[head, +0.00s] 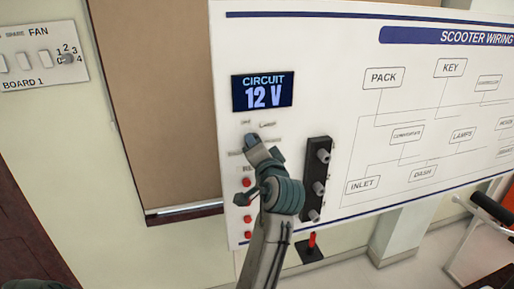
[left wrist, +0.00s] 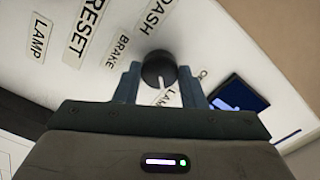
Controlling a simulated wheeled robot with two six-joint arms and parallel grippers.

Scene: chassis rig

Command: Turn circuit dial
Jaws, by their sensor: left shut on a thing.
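The circuit dial (left wrist: 158,67) is a round black knob with a white pointer line, on the white wiring panel (head: 350,60). In the left wrist view the pointer runs toward the bottom of the picture, near a LAMP label (left wrist: 163,97). My left gripper (head: 252,141) is shut on the dial, with one finger on each side of it. In the head view the gripper hides most of the dial. The display (head: 263,92) above reads CIRCUIT 12 V. My right gripper is not in view.
Red buttons (head: 247,219) run down the panel below the dial. A black strip with grey knobs (head: 318,180) stands out from the panel just right of my left arm. Board 1 with a FAN dial (head: 68,58) hangs on the wall at the left.

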